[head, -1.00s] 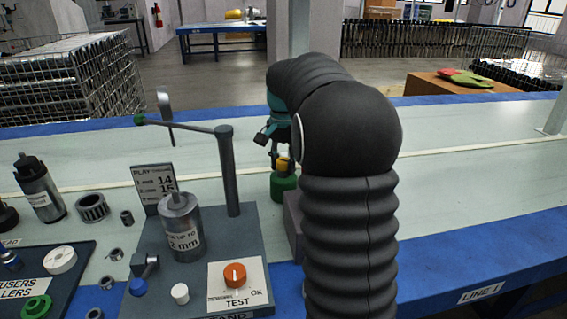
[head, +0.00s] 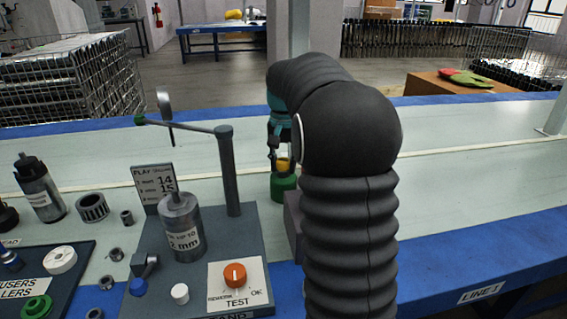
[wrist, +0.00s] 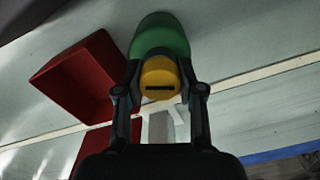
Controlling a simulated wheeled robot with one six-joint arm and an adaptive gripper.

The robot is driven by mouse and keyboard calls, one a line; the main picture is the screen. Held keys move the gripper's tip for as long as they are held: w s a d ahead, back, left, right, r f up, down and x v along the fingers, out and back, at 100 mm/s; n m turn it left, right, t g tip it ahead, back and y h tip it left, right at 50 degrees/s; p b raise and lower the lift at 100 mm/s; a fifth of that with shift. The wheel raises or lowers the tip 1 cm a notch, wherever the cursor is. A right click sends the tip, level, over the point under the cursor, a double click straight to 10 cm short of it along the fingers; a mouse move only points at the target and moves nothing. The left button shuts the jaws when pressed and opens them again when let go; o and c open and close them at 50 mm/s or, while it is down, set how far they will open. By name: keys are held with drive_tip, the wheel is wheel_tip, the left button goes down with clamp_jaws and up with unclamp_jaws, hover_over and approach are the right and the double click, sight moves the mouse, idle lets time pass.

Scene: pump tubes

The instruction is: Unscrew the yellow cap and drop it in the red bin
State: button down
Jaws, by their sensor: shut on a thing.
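The yellow cap (wrist: 159,76) sits at the end of a green part (wrist: 159,36) in the wrist view, with a dark slot across its face. My gripper (wrist: 160,92) is shut on the yellow cap, one finger on each side. In the head view the yellow cap (head: 283,164) shows just above the green part (head: 284,186) on the table, and my gripper (head: 279,150) is around it, partly hidden by my arm. The red bin (wrist: 80,78) stands left of the cap in the wrist view; in the head view I cannot see it.
A test stand (head: 228,170) with a grey post and an orange knob (head: 235,275) stands left of my arm. Several rings and small parts lie further left, near a dark tray (head: 75,270). The pale tabletop (head: 470,150) is clear on the right.

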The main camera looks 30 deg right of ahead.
drive_tip(key=shift+n, duration=1.7)
drive_tip(key=shift+n, duration=1.8)
drive_tip(key=c, duration=1)
unclamp_jaws()
drive_tip(key=shift+o, duration=0.2)
